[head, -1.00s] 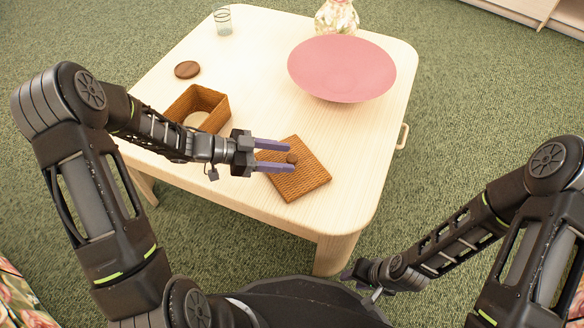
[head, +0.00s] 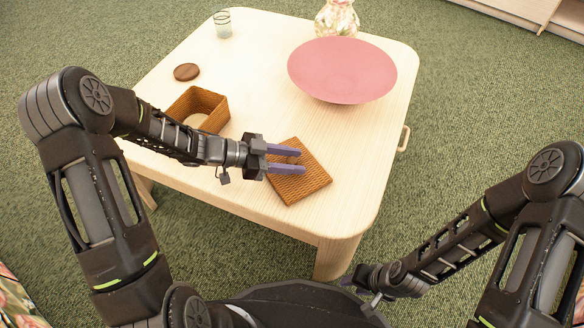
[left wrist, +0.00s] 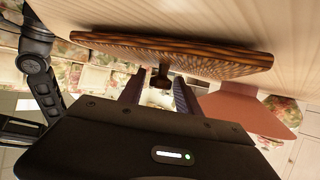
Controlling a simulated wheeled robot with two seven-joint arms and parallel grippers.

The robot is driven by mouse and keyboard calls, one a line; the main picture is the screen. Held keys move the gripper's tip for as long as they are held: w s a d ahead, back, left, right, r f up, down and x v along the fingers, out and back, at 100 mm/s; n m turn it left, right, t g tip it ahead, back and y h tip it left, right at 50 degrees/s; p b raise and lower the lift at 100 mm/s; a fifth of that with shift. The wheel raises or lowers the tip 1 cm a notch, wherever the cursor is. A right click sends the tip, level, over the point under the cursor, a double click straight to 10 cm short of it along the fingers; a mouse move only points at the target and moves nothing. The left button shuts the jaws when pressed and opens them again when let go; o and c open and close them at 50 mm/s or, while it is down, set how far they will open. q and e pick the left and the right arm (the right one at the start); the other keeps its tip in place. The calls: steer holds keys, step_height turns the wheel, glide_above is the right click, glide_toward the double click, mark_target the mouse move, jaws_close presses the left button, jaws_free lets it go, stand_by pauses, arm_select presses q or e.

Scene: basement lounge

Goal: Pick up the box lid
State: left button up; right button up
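The box lid (head: 312,182) is a flat square of brown wicker with a small round knob, lying on the table. In the left wrist view the lid (left wrist: 215,62) spans the top, its knob (left wrist: 160,78) between my finger tips. My left gripper (head: 302,161) is open over the lid, one finger on each side of the knob, with gaps still showing. The open wicker box (head: 213,118) stands to the left of the lid. My right gripper (head: 362,278) is low beside the table's front edge; its fingers are too unclear to read.
The pale wooden table (head: 250,75) also holds a wide pink bowl (head: 342,70), a glass (head: 222,24), a round brown disc (head: 187,72) and a floral vase (head: 337,18) at the back. The table's middle is clear.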

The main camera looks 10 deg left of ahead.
mark_target(293, 160)
arm_select(q)
jaws_close()
stand_by(0.6)
